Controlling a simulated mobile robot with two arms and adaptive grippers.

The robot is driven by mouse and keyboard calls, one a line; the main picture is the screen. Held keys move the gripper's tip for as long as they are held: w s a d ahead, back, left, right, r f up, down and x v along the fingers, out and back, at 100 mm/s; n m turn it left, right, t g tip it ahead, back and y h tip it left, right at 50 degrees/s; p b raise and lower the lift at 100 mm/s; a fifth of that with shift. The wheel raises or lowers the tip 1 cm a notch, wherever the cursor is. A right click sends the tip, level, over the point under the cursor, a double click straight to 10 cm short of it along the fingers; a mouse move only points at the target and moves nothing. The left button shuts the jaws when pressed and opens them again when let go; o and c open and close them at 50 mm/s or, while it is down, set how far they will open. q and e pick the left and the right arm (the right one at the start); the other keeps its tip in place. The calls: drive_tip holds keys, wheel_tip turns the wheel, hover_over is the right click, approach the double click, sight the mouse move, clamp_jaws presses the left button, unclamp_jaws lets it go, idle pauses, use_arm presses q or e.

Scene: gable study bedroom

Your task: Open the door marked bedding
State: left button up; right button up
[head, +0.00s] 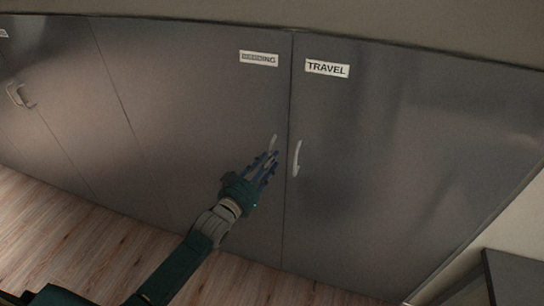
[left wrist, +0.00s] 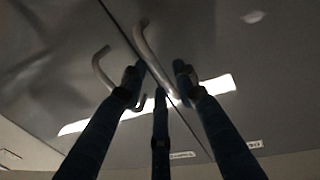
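The bedding door (head: 190,125) is a dark grey, shut cabinet door with a white label (head: 258,59) near its top right corner. Its pale bar handle (head: 273,143) is by the right edge, partly covered by my fingers. My left gripper (head: 268,162) is at the lower part of this handle, its fingers spread. In the left wrist view the open fingers (left wrist: 158,82) point at two curved handles; the right-hand handle (left wrist: 146,45) reaches down between them. I cannot tell whether they touch it. My right gripper is in neither view.
The travel door (head: 400,150), with its label (head: 327,68) and handle (head: 297,158), is shut just right of the seam. More shut doors stand left, with handles (head: 20,95). Wooden floor (head: 60,240) lies in front. Dark furniture (head: 515,278) is at lower right.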

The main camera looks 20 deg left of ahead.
use_arm(q)
drive_tip(key=shift+x, duration=0.95)
clamp_jaws()
